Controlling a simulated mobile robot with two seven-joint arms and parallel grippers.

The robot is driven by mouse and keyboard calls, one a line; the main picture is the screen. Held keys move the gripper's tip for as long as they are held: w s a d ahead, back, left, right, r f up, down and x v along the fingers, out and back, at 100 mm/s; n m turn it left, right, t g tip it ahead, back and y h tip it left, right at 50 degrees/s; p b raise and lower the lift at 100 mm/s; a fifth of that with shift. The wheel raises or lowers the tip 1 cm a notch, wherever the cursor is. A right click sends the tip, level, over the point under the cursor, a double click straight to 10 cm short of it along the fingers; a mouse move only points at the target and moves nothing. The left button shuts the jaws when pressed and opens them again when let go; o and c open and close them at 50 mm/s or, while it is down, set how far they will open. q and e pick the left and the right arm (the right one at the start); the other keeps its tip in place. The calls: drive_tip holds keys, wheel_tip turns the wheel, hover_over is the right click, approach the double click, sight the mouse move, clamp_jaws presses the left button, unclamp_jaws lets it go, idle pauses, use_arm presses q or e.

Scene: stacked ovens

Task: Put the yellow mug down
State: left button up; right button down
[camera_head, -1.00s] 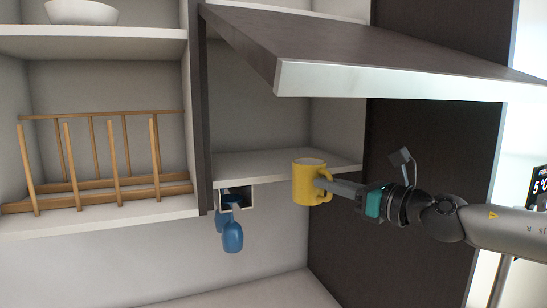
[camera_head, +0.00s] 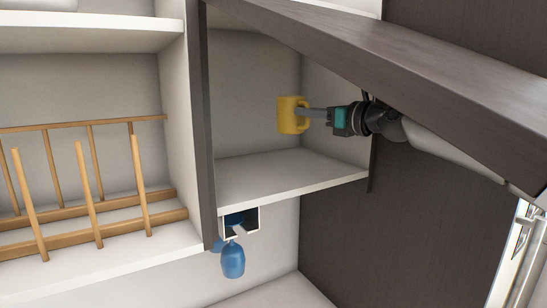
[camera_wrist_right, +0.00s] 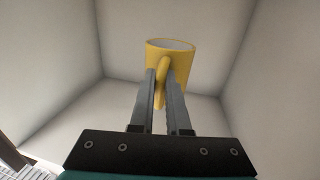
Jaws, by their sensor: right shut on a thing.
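The yellow mug (camera_head: 290,115) is upright inside the open right-hand cabinet compartment, above its shelf (camera_head: 285,175) with a visible gap below it in the head view. My right gripper (camera_head: 308,114) reaches in from the right and is shut on the mug's handle. In the right wrist view the mug (camera_wrist_right: 172,62) stands beyond the fingers, with its handle between the fingertips (camera_wrist_right: 161,78). My left gripper is not in view.
The raised dark cabinet door (camera_head: 400,70) hangs over my right arm. A dark divider (camera_head: 204,140) bounds the compartment on the left. A wooden rack (camera_head: 90,200) stands in the left compartment. Blue glasses (camera_head: 232,260) hang below. The compartment's shelf is bare.

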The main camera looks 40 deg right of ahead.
drive_tip(key=shift+s+f, duration=0.2)
drive_tip(key=shift+f, duration=1.8)
drive_tip(key=shift+f+b, duration=0.45)
drive_tip(key=shift+f, duration=0.4)
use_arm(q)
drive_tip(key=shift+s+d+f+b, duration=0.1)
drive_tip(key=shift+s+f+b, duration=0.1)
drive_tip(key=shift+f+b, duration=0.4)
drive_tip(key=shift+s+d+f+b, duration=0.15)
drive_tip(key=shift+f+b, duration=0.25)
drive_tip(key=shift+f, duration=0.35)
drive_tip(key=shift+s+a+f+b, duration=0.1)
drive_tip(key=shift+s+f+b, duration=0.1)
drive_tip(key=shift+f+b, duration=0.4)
use_arm(e)
drive_tip(key=shift+f, duration=1.75)
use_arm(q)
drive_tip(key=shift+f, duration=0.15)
use_arm(e)
drive_tip(key=c, duration=1.4)
unclamp_jaws()
drive_tip(key=shift+f, duration=0.25)
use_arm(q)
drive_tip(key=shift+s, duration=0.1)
use_arm(e)
drive_tip(key=o, duration=0.5)
